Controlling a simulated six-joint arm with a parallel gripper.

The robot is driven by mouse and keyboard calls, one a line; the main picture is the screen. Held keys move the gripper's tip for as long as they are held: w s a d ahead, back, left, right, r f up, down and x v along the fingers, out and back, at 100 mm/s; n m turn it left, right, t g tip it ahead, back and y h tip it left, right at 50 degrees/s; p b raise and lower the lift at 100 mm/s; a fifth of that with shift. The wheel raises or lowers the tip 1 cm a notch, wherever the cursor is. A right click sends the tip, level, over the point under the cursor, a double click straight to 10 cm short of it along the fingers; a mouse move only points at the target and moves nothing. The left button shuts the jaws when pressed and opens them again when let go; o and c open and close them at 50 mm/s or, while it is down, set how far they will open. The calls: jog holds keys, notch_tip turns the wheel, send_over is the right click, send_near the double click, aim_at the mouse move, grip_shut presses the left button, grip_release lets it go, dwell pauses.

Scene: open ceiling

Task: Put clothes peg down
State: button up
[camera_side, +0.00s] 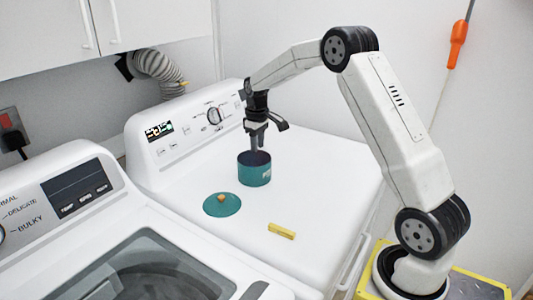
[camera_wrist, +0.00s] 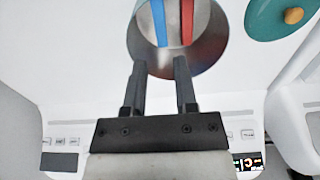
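A teal pot (camera_side: 254,175) stands open on the white dryer top. My gripper (camera_side: 254,147) points down with its fingertips at the pot's mouth. In the wrist view my gripper (camera_wrist: 160,62) has its fingers apart with nothing between them. A blue peg (camera_wrist: 159,22) and a red peg (camera_wrist: 187,22) show inside the pot, beyond the fingertips. A yellow peg (camera_side: 281,231) lies on the dryer top, in front of the pot and to its right.
A teal lid (camera_side: 222,208) with a wooden knob lies flat to the left of the pot. The dryer's control panel (camera_side: 190,120) rises behind. A washer (camera_side: 110,240) stands at the left. The dryer top right of the pot is clear.

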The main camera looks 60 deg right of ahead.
jog(key=shift+r, duration=2.3)
jog(key=shift+a, duration=0.1)
jog(key=s+a+f+t, duration=0.1)
jog(key=s+a+f, duration=0.1)
jog(key=s+a, duration=0.5)
jog(key=s+a+f, duration=0.3)
jog(key=s+a, duration=0.3)
jog(key=a, duration=0.1)
jog(key=s+a+f+t, duration=0.1)
jog(key=s+a+f, duration=0.1)
jog(key=s+a, duration=0.5)
jog(key=shift+s+a+f+t, duration=0.2)
jog(key=shift+s+f+t, duration=0.1)
jog(key=shift+s+f, duration=0.05)
